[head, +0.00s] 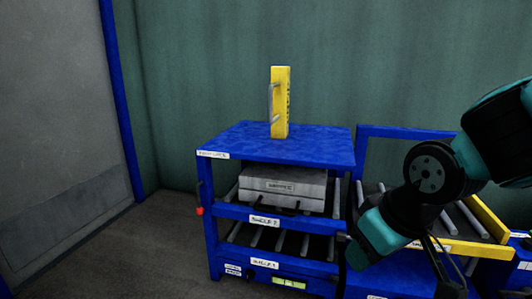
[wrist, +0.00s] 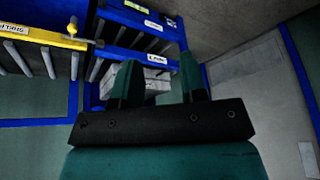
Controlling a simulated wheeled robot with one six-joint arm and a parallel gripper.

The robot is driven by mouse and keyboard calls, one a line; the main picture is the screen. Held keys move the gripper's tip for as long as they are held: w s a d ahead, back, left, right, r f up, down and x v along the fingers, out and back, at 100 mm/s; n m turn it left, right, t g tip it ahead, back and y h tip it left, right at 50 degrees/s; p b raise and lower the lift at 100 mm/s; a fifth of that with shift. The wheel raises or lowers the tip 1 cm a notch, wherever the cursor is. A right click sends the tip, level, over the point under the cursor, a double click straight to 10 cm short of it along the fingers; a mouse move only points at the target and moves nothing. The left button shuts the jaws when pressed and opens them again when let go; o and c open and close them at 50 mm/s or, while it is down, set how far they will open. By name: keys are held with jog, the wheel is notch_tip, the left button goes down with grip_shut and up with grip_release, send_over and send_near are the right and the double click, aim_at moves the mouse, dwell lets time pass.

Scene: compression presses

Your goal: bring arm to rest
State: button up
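My gripper (wrist: 160,72) shows in the wrist view with its two teal fingers apart and no object held between them. In the head view my arm comes in from the right and bends down in front of the roller table. I cannot clearly make out the fingers there. In the wrist view, which looks upside down, a blue shelf rack (wrist: 138,22) and a grey block (wrist: 155,82) lie beyond the fingers, apart from them.
The blue rack (head: 240,143) has a yellow handled bar (head: 281,103) upright on top and a grey mould block (head: 282,190) on its middle shelf. The lower shelf looks empty. A roller table with a yellow rail (head: 470,248) is at right. The floor (head: 130,245) at left is clear.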

jog(key=s+r+n+g+y+p, duration=0.15)
jog(key=s+r+g+p, duration=0.3)
jog(key=s+r, duration=0.65)
notch_tip(320, 180, up, 35)
jog(key=s+p, duration=0.2)
jog(key=p, duration=3.5)
jog(key=shift+a+t, duration=0.35)
jog(key=shift+a, duration=0.05)
